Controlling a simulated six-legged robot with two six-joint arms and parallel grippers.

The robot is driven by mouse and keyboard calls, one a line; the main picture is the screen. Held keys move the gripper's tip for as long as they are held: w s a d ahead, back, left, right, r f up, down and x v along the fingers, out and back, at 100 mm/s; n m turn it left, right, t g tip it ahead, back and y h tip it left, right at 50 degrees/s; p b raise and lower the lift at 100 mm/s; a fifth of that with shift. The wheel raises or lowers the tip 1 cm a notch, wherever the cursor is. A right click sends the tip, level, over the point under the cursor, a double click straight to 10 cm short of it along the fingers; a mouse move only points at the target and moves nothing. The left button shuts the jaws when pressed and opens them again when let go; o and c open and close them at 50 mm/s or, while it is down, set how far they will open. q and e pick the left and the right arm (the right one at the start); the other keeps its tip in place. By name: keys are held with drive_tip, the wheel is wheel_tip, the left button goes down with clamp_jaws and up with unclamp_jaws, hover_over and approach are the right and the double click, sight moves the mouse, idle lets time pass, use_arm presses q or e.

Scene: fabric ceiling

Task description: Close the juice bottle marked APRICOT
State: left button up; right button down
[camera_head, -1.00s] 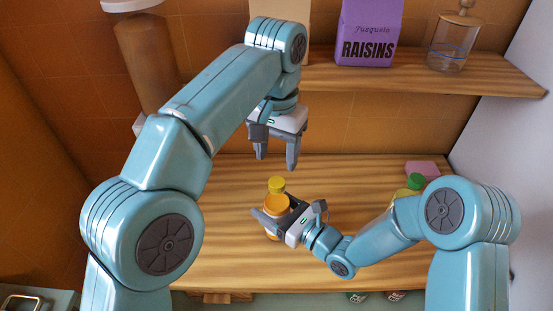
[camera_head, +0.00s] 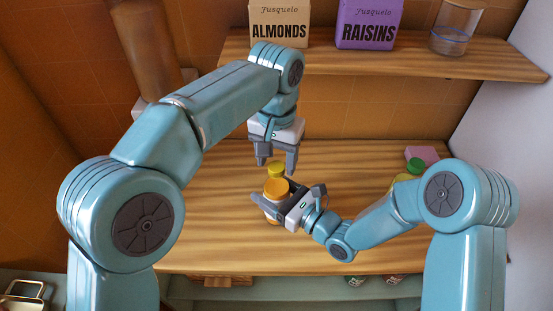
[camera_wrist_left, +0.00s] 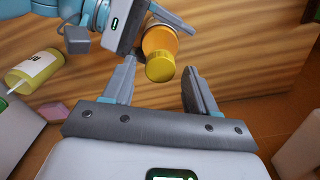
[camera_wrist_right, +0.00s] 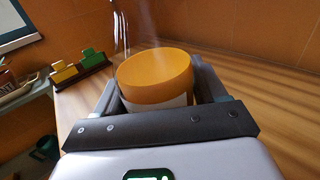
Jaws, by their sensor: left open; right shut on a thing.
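My left gripper (camera_head: 277,164) is open and points down just above the cap. In the left wrist view the cap (camera_wrist_left: 160,68) lies between the fingertip lines, apart from both fingers. The bottle's label is not readable.
A yellow bottle (camera_wrist_left: 33,72) lies to the left in the left wrist view. A pink block (camera_head: 422,153) and a green cap (camera_head: 416,165) are behind my right arm. The shelf above holds almonds (camera_head: 279,25), raisins (camera_head: 368,25) and a glass jar (camera_head: 456,30). The counter's left side is clear.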

use_arm(q)
drive_tip(key=shift+f, duration=0.55)
use_arm(e)
drive_tip(key=shift+f, duration=0.15)
use_arm(q)
clamp_jaws()
drive_tip(key=shift+o, duration=0.6)
unclamp_jaws()
drive_tip(key=shift+r, duration=0.15)
wheel_tip(320, 180, up, 7)
drive_tip(key=shift+r, duration=0.15)
